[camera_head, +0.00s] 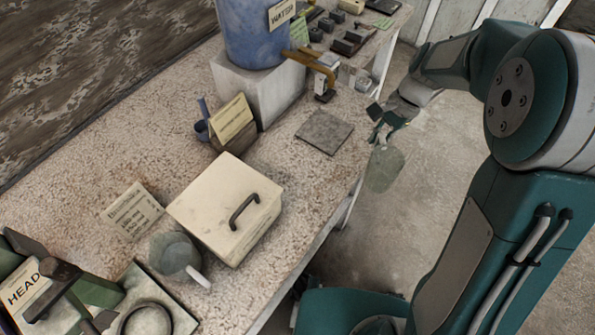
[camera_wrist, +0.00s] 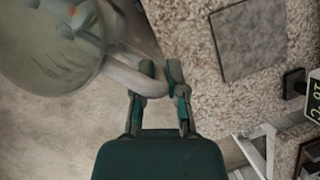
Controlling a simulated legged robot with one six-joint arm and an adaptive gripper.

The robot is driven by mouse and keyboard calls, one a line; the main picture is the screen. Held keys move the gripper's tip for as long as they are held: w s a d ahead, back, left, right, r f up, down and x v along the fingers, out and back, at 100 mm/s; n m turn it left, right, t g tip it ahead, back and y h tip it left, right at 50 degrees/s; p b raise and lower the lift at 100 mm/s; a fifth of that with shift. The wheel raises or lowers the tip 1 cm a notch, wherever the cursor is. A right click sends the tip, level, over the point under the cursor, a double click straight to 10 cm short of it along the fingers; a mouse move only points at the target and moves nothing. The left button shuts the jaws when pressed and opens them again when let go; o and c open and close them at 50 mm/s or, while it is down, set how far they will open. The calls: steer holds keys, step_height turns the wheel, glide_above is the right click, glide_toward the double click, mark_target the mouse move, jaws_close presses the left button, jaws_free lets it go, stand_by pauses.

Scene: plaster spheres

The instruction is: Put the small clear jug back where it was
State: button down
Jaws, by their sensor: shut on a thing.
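The small clear jug (camera_head: 385,170) hangs from my gripper (camera_head: 387,130), out past the right edge of the bench and over the floor. In the wrist view the clear jug (camera_wrist: 45,50) is at upper left, its round mouth towards the camera. Its pale handle (camera_wrist: 138,82) runs between the fingers of my gripper (camera_wrist: 161,75), which is shut on it. A grey square slab (camera_head: 325,132) lies bare on the bench, left of the gripper; it also shows in the wrist view (camera_wrist: 250,40).
A tap (camera_head: 318,68) juts out near the slab. Small dark items crowd the far end.

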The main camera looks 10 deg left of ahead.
steer(key=s+a+r+m+t+y, duration=0.1)
steer(key=s+a+r+m, duration=0.2)
steer(key=s, duration=0.2)
steer(key=s+a+r+m+t, duration=0.1)
steer(key=s+a+r+m, duration=0.1)
steer(key=s+r+m, duration=0.25)
steer(key=shift+n+t, duration=0.25)
steer(key=shift+t, duration=0.05)
steer(key=w+a+f, duration=0.2)
steer(key=w+f, duration=0.1)
steer(key=w+a+f, duration=0.3)
steer(key=w, duration=0.1)
steer(key=w+a+f, duration=0.3)
steer(key=f, duration=0.1)
steer(key=shift+w, duration=0.15)
steer(key=shift+w+a+f, duration=0.2)
steer(key=shift+w+f, duration=0.1)
steer(key=shift+f, duration=1.6)
steer(key=shift+f, duration=0.1)
steer(key=c, duration=0.7)
jaws_free()
